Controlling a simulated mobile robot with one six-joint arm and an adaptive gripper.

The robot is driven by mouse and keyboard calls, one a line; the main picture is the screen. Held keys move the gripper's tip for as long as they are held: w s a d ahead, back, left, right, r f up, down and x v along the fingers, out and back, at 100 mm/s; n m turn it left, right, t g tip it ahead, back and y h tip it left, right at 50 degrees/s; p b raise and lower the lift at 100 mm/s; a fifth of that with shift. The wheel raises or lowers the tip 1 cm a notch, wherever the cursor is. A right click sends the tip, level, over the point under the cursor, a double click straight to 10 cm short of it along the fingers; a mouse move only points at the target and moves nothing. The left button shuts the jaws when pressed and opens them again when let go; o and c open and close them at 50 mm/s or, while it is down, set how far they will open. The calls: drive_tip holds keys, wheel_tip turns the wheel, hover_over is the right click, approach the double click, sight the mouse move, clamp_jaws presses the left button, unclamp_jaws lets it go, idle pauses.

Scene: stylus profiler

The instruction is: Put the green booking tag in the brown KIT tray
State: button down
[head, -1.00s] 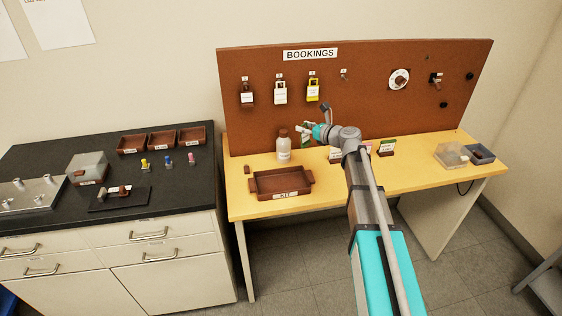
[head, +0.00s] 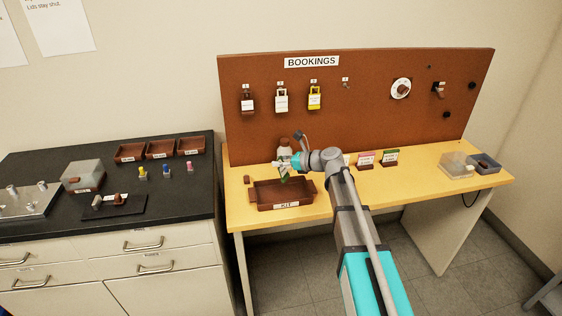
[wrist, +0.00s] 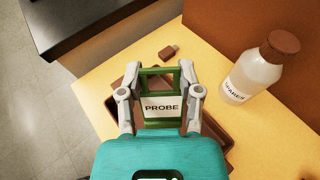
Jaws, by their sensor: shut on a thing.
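My gripper (head: 283,168) is shut on the green booking tag (wrist: 160,86), a green frame with a white label reading PROBE. In the wrist view the tag is upright between the two fingers (wrist: 158,92). In the head view only a small green piece of the tag (head: 284,179) shows below the fingers. The brown KIT tray (head: 285,206) sits on the yellow bench, and the tag is held above it. In the wrist view the tray's rim (wrist: 217,138) shows behind and beside the gripper, mostly hidden by it.
A white bottle with a brown cap (wrist: 250,75) stands close behind the tray. A small brown object (head: 246,180) lies left of it. The BOOKINGS board (head: 400,120) rises behind; the bench's middle right is clear.

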sight(287, 178)
drive_tip(key=shift+f+b, duration=3.6)
drive_tip(key=shift+f, duration=0.05)
drive_tip(key=shift+c, duration=1)
unclamp_jaws()
drive_tip(key=shift+c, duration=0.4)
